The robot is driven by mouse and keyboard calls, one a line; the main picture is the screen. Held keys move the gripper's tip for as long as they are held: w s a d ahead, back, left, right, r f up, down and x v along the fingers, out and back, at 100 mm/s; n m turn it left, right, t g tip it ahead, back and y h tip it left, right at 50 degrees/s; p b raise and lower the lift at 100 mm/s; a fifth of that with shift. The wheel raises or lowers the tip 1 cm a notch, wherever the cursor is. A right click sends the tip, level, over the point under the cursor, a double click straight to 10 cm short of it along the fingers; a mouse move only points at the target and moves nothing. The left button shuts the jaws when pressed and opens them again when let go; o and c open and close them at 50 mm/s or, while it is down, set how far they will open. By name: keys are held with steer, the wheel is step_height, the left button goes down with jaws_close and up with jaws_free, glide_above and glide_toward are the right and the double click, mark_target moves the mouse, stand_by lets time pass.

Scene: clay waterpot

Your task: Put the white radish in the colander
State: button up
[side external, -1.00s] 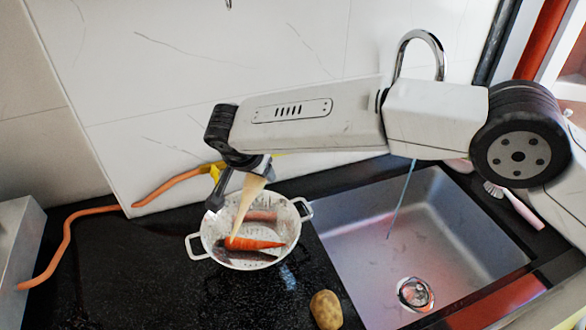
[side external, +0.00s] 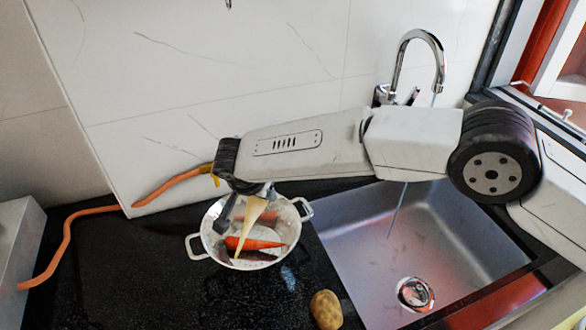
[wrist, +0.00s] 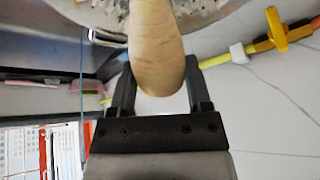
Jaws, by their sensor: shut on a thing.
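The white radish (side external: 249,221) is long, pale and tapered. It hangs tilted with its thin tip downward, over and partly inside the colander's opening. My gripper (side external: 243,200) is shut on its thick upper end. In the wrist view the radish (wrist: 156,45) fills the space between the two fingers of my gripper (wrist: 158,88). The white colander (side external: 194,247) with two loop handles stands on the dark counter. A carrot (side external: 262,244) lies inside it. Whether the radish tip touches the carrot or the colander floor I cannot tell.
A potato (side external: 326,309) lies on the counter in front of the colander. The sink (side external: 440,235) with a chrome faucet (side external: 420,36) is to the right. An orange hose (side external: 68,235) runs along the wall at left. The counter front left is clear.

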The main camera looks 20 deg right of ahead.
mark_target(255, 210)
steer(key=shift+f, duration=0.1)
steer(key=o, duration=1.3)
steer(key=shift+v, duration=3.9)
steer(key=s+d+n+g+y, duration=0.25)
steer(key=d+n, duration=0.25)
steer(key=d, duration=1.7)
steer(key=s+d+n, duration=0.1)
steer(key=s+d, duration=0.4)
steer(key=s, duration=0.1)
steer(key=s+d+f+n, duration=0.1)
steer(key=s+d, duration=0.5)
steer(key=s+d+f+n+y, duration=0.1)
steer(key=s+d, duration=0.4)
steer(key=s, duration=0.1)
steer(key=shift+s+d+n+t, duration=0.1)
steer(key=shift+d+n+t, duration=0.15)
steer(key=shift+n, duration=0.15)
